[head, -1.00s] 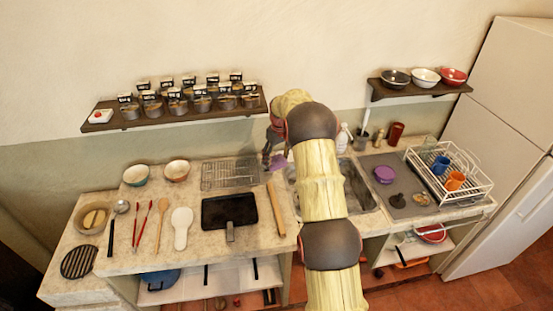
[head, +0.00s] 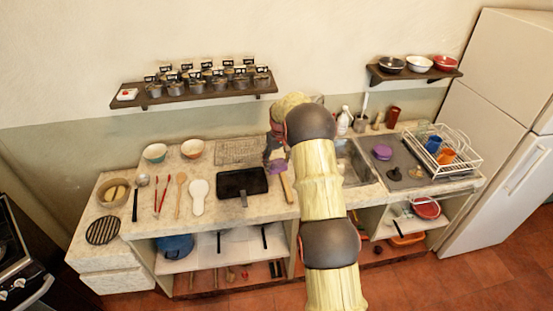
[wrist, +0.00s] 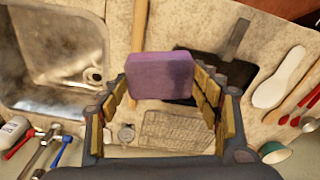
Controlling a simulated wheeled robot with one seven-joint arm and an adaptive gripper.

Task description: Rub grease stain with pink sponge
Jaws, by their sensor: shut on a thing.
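A purple-pink sponge (wrist: 160,75) is between the fingers of my gripper (wrist: 165,85) in the wrist view. The fingers are shut on it from both sides. In the head view my gripper (head: 274,152) is over the counter (head: 235,208), left of the sink, with the sponge (head: 277,167) below it. I cannot tell whether the sponge touches the counter. I cannot make out a grease stain for certain in either view; my arm hides part of the counter.
A wire rack (head: 236,152), a black pan (head: 242,183) and a rolling pin (head: 286,188) lie around my gripper. The sink (head: 355,163) is to the right. A wall shelf (head: 195,90) with several jars hangs above. Utensils and bowls fill the left counter.

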